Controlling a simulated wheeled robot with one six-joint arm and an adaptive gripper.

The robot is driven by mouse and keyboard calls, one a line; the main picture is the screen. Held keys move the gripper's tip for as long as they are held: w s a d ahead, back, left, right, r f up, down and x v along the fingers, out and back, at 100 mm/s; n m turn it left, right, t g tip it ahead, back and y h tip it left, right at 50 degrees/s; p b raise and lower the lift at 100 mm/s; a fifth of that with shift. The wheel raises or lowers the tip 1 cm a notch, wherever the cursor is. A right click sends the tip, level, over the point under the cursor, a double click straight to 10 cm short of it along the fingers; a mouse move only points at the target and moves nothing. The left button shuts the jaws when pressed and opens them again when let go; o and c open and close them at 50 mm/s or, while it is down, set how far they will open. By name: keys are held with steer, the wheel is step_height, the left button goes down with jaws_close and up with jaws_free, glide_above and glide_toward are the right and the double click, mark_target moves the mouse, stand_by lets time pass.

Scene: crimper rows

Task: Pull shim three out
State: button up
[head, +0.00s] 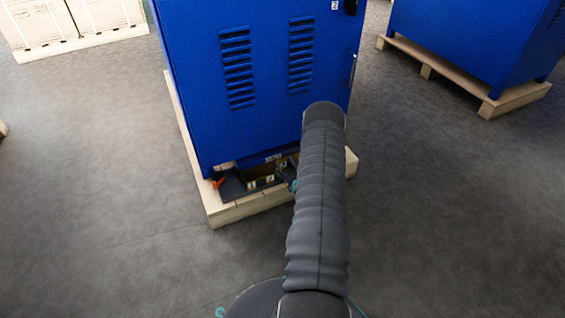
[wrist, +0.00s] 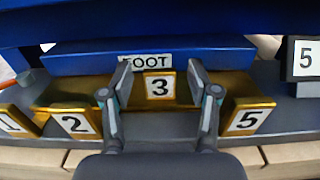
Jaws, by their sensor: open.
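Shim three (wrist: 160,87) is a brass-coloured piece with a white "3" label, just below a blue bar marked FOOT (wrist: 146,59). My gripper (wrist: 159,72) is open, with one finger on each side of the "3" label. I cannot tell whether the fingers touch the shim. Another shim (wrist: 14,122) is cut off at the left edge. In the head view, my arm hides most of the gripper and part of the shim row (head: 262,183).
The blue cabinet (head: 215,85) stands on a wooden pallet (head: 238,211), above the shims. A dark block with a white "5" plate (wrist: 305,58) is at the right of the wrist view. An orange part (head: 218,183) is left of the row. Floor in front is clear.

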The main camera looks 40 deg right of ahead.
mark_target(283, 162)
steer(key=shift+x, duration=0.8)
steer(key=shift+c, duration=0.2)
jaws_close()
steer(key=shift+v, duration=2.5)
steer(key=shift+o, duration=0.2)
jaws_free()
steer(key=shift+s, duration=0.1)
steer(key=v, duration=1.2)
